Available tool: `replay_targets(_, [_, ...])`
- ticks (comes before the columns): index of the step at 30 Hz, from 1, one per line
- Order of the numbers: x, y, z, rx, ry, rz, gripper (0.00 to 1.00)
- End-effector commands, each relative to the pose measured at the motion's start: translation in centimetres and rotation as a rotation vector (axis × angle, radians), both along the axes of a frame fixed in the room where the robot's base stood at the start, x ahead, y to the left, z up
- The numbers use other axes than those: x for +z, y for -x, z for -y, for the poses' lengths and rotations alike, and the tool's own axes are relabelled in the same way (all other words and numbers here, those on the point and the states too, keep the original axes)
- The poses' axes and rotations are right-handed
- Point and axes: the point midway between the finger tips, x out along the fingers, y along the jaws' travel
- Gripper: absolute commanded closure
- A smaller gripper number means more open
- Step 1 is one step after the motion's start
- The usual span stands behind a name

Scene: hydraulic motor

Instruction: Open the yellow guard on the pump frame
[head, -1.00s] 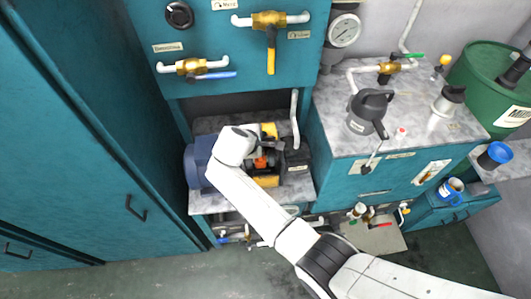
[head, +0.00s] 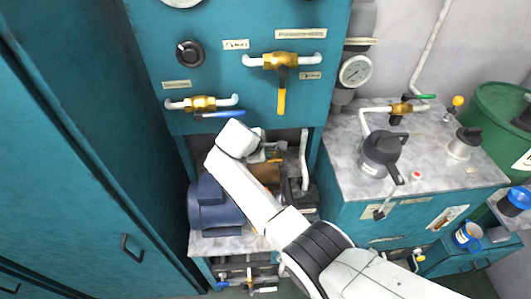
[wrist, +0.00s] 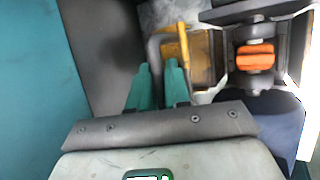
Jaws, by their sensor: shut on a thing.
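The yellow guard (head: 265,173) is on the pump frame beneath the teal panel, partly hidden by my arm in the head view. In the wrist view its yellow edge (wrist: 184,47) and ochre face (wrist: 207,58) stand left of the orange coupling (wrist: 254,58), which lies uncovered. The guard looks swung up. My gripper (wrist: 159,66) has its teal fingertips at a grey bar beside the yellow edge and is shut on the guard, seemingly by this bar. The exact contact is hard to see. In the head view the fingertips are mostly hidden.
The blue motor (head: 212,207) is left of my arm. A white pipe (head: 304,160) rises to the right of the guard. The teal panel with valves (head: 282,62) hangs above. A marble-topped cabinet (head: 440,150) stands at right.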

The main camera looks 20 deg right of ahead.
Motion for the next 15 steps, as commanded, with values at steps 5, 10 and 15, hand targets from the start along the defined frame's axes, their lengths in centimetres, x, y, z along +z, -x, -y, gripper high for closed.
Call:
replay_targets(5, [-0.11, 0.03, 0.03, 0.0, 0.0, -0.002, 1.0])
replay_targets(10, [-0.12, 0.05, 0.02, 0.0, 0.0, -0.002, 1.0])
replay_targets(15, [-0.13, 0.06, 0.02, 0.0, 0.0, -0.002, 0.71])
